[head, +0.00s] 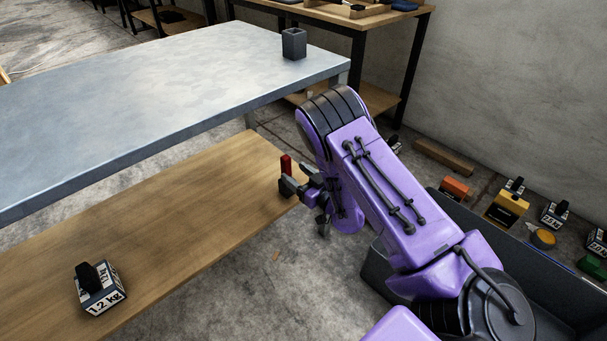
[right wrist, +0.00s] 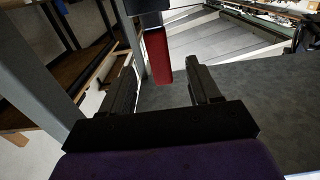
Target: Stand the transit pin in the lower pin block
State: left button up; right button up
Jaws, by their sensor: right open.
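The red transit pin (head: 286,164) stands upright at the right end of the low wooden shelf. Its foot meets a dark block (head: 288,187), which looks like the lower pin block. In the right wrist view the pin (right wrist: 158,55) adjoins a dark block (right wrist: 146,5) at the top edge; how deep it sits is hidden. My right gripper (head: 302,187) is beside the block and pin. Its jaws (right wrist: 162,78) are open, with the pin showing between the fingers and no finger seen touching it. My left gripper is not in view.
A dark grey open-topped block (head: 294,44) stands on the metal table (head: 150,85) above the shelf (head: 180,215). A 1.2 kg weight (head: 100,292) sits on the shelf's near left. A dark bin (head: 380,262) and several weights lie at right. The shelf's middle is clear.

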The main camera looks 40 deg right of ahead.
jog(key=shift+s+d, duration=0.15)
jog(key=shift+s, duration=1.7)
